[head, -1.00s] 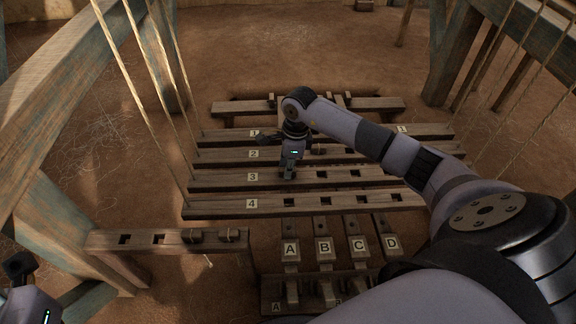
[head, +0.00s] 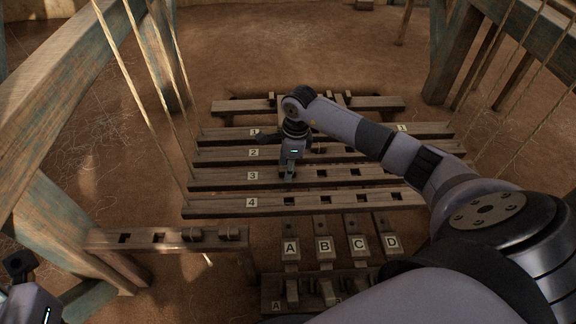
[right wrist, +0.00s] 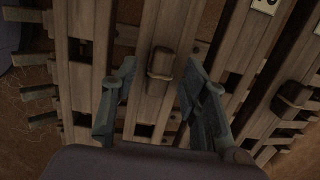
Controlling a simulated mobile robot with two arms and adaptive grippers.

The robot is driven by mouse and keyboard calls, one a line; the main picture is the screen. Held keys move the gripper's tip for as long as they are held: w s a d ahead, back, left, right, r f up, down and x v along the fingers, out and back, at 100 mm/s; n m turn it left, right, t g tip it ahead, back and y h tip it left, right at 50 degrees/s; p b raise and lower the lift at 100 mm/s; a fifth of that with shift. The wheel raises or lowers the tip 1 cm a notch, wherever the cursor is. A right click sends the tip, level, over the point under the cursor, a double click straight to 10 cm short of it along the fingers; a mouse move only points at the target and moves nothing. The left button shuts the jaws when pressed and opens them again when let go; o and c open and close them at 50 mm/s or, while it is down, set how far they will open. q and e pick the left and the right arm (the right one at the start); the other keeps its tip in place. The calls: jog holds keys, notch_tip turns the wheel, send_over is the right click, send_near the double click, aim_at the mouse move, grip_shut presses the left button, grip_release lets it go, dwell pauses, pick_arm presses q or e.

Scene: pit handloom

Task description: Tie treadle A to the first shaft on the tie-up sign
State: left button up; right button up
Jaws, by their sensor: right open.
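Treadles A (head: 290,248), B (head: 324,246), C (head: 357,245) and D (head: 390,243) lie in a row at the front. Behind them are cross bars numbered 1 (head: 224,134), 2 (head: 222,155), 3 (head: 222,180) and 4 (head: 222,207), with square slots. My right gripper (head: 289,182) points down over bar 3. In the right wrist view the gripper (right wrist: 161,95) is open, with a cord-wrapped wooden peg (right wrist: 161,62) between its fingers, not visibly gripped. A second wrapped peg (right wrist: 292,96) is to the right. My left gripper (head: 18,266) shows partly at the lower left. The tie-up sign is not readable.
Ropes (head: 122,65) and frame posts (head: 455,55) flank the bars. My right arm covers the right front.

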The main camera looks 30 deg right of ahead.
notch_tip(320, 180, up, 12)
jog(key=d, duration=0.1)
jog(key=shift+s, duration=0.4)
